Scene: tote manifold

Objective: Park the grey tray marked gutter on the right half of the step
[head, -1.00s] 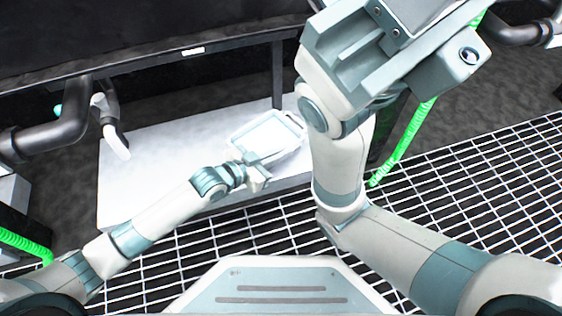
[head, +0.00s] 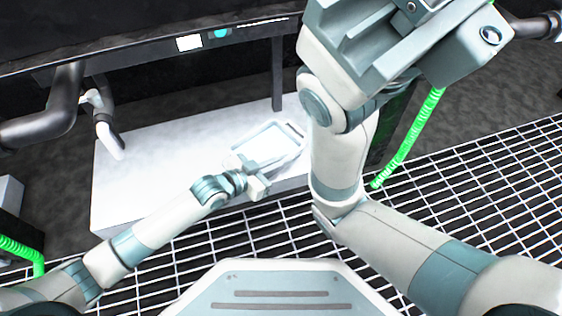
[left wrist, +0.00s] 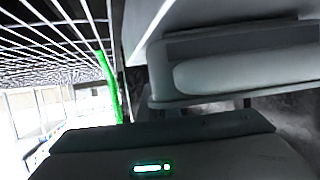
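The pale grey tray (head: 287,151) is at the right end of the white step (head: 150,175), with a looped handle at its far right corner. No marking on it is legible. I cannot tell whether it rests flat or is held just above the step. My left gripper (head: 257,176) is at the tray's near left end and overlaps it; its fingers are too small to read. In the left wrist view, a grey slab with a rounded bar (left wrist: 245,75), possibly the tray, is close ahead. My right gripper (head: 405,40) looms at the top, partly cut off, fingers unclear.
The left part of the step is bare. A dark beam (head: 120,62) runs behind it, with a support post (head: 277,75) at the back right. Dark pipes (head: 50,127) stand at left. A green hose (head: 410,140) hangs right of the step. Grating (head: 470,190) covers the floor.

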